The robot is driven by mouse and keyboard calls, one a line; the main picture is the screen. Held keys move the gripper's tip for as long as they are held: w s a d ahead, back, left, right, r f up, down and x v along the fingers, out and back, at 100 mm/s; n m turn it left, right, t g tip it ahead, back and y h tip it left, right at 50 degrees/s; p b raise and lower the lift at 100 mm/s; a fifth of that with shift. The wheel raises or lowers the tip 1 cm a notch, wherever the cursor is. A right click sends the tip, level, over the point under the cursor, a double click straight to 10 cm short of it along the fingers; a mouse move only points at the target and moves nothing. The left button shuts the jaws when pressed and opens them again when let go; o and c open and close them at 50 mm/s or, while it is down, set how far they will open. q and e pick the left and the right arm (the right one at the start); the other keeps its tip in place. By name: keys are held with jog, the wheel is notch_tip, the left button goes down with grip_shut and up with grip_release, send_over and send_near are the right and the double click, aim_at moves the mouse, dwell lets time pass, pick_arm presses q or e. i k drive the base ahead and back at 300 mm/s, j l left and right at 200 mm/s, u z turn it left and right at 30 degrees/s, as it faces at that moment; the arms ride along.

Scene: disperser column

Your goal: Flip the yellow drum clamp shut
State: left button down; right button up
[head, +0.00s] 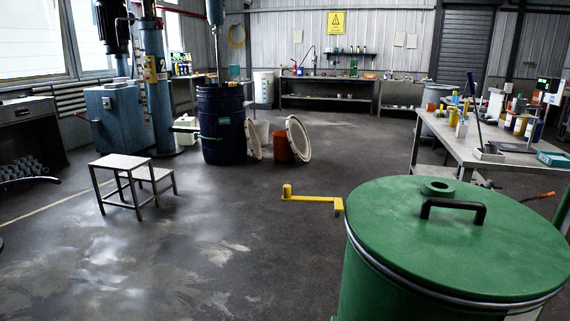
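A yellow bar-shaped lever (312,198), which looks like the drum clamp, sticks out to the left from the upper side of a large green drum (385,285) in the head view. A short upright yellow knob stands at its free left end. Its right end reaches the drum near the rim; the exact joint is too small to tell. The lever points away from the drum wall. The drum has a green lid (400,225) with a black handle and a round port. Neither of my grippers is in view.
A grey workbench (465,145) with bottles and tools stands behind the drum at right. A small step stool (125,165), a dark blue drum (222,125) and leaning pale lids (298,138) are further left.

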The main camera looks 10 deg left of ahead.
aim_at(287, 196)
jog(key=i+j+z, duration=0.3)
jog(key=i+j, duration=0.65)
jog(key=j, duration=0.1)
